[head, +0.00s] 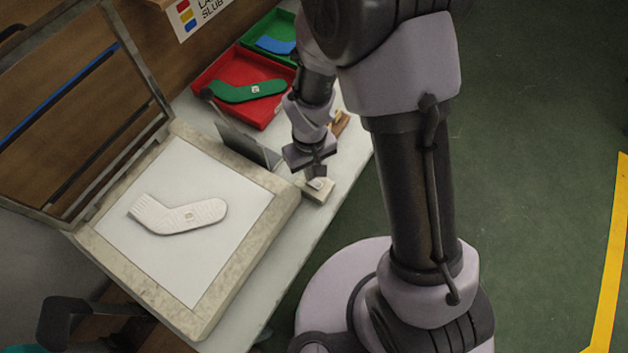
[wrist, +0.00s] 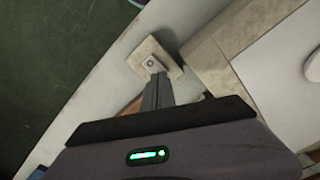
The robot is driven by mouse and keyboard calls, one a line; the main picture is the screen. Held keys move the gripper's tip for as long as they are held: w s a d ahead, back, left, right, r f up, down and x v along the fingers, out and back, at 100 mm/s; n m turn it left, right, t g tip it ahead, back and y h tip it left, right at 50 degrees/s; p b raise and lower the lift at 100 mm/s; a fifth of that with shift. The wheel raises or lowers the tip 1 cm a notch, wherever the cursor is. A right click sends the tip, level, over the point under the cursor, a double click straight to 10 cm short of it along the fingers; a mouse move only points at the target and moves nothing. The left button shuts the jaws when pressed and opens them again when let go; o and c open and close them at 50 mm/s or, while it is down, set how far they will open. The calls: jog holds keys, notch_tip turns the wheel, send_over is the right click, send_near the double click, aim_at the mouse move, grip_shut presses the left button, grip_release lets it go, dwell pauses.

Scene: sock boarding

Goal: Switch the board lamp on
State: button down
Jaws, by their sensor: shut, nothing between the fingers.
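A small cream switch box (head: 322,193) sits at the table's edge, just right of the board's corner. In the wrist view the box (wrist: 172,64) shows a pale square key with a small round mark on top. My gripper (head: 318,181) points down at this key, its fingers shut and empty. In the wrist view the fingertips (wrist: 157,80) are at the key's near edge; I cannot tell if they touch it. The board (head: 272,222) has a beige frame around a pale white panel with a white sock (head: 178,215) on it. I cannot tell whether its lamp is lit.
A hinged lid frame (head: 160,98) stands open behind the board. A dark upright plate (head: 247,147) stands between the board and a red tray (head: 268,112) holding a green sock (head: 248,91). A green tray (head: 284,23) with a blue sock (head: 275,45) lies beyond.

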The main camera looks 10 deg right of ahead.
jog(key=shift+f+b, duration=0.8)
jog(key=shift+f, duration=0.15)
dwell(0.4)
jog(key=shift+r, duration=0.1)
notch_tip(320, 180, up, 7)
jog(key=p, duration=0.5)
